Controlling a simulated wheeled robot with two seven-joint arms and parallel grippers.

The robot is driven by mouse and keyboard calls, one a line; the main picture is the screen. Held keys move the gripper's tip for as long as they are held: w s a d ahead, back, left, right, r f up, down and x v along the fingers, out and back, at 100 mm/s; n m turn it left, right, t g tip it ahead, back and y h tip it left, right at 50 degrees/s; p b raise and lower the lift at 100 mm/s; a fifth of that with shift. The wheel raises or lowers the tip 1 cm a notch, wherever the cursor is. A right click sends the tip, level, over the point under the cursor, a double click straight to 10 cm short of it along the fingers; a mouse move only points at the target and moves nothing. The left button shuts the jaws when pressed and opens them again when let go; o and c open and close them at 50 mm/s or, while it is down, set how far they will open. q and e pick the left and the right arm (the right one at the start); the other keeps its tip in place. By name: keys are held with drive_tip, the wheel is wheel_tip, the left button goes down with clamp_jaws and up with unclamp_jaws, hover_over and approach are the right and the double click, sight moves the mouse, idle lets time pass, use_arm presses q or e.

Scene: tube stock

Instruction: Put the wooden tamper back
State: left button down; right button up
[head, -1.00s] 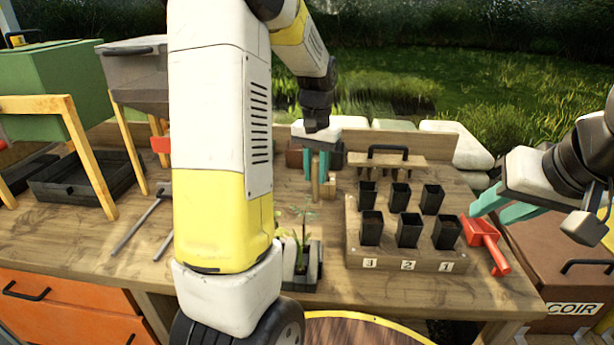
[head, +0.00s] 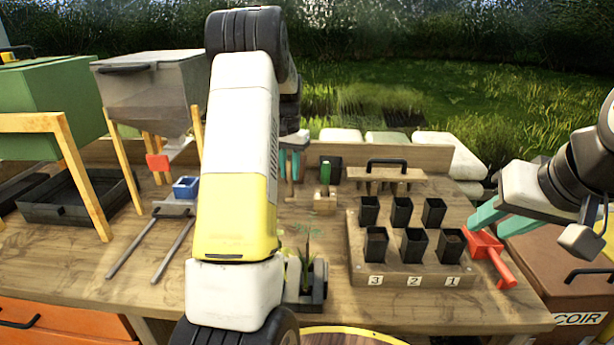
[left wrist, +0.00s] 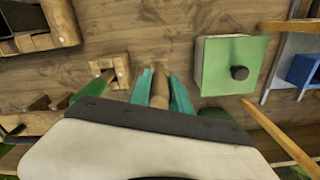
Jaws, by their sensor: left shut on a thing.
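My left gripper (head: 290,163) is shut on the wooden tamper (head: 290,188), whose light wooden shaft hangs upright below the teal fingers. The left wrist view also shows the tamper (left wrist: 160,84) between the fingers. I cannot tell whether its lower end touches the bench. A small wooden holder block (head: 325,203) stands just right of the tamper, with a green-handled tool (head: 325,172) upright in it. The block (left wrist: 122,70) is left of the fingers in the left wrist view.
A wooden rack (head: 361,263) with several black pots stands at the right. A potted seedling (head: 306,265) is near the front, partly behind my left arm. In the left wrist view, a green box with a dark knob (left wrist: 239,72) sits right of the fingers.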

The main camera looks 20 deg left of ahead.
sight(289, 180)
use_arm(q)
drive_tip(key=shift+w+a, duration=0.3)
drive_tip(key=shift+a, duration=0.05)
drive_tip(key=shift+d+f, duration=0.1)
drive_tip(key=shift+f, duration=1.7)
drive_tip(key=shift+f, duration=0.15)
drive_tip(key=c, duration=1.2)
unclamp_jaws()
